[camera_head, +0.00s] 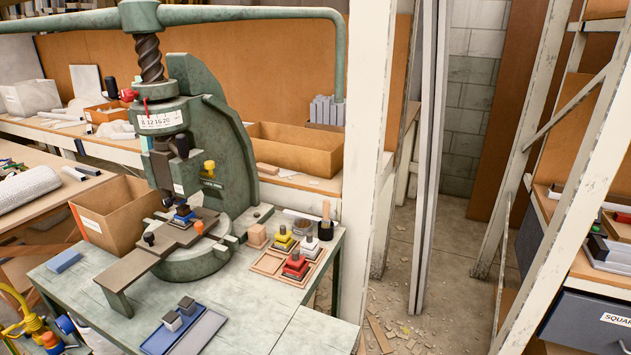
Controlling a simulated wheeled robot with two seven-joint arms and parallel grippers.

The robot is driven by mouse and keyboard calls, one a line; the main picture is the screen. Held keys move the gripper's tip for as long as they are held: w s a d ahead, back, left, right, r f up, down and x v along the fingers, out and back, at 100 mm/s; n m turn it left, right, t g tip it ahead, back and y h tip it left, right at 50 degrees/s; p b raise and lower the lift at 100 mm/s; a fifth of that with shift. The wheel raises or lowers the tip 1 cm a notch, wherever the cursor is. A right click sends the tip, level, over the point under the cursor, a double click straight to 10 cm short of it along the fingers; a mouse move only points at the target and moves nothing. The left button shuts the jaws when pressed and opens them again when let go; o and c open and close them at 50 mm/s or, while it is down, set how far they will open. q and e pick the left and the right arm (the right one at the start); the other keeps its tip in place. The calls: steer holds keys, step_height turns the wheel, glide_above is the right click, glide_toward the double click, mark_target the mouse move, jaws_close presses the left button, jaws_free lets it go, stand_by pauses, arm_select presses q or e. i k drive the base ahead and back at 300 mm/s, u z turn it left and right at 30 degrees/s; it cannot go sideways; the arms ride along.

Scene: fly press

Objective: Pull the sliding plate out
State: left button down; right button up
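The green fly press (222,130) stands on a grey-green bench at the left. Its sliding plate (150,262) is a long brown-grey bar that runs from under the ram toward the front left, its bent-down front end reaching out over the bench. A small blue block (183,214) sits on the plate's rear part, below the ram (168,160). The ram appears to be above the block; the exact gap is hard to tell. Neither of my grippers is in view.
An open cardboard box (115,212) stands left of the press. A wooden tray (268,263) with yellow and red pieces lies to its right, and a blue tray (172,330) at the bench front. A white post (362,150) rises behind. Bench surface left of the plate is mostly clear.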

mark_target(159, 242)
steer(key=z, duration=0.1)
steer(key=k, duration=1)
steer(key=u, duration=0.95)
steer(key=i, duration=0.8)
steer(key=z, duration=0.15)
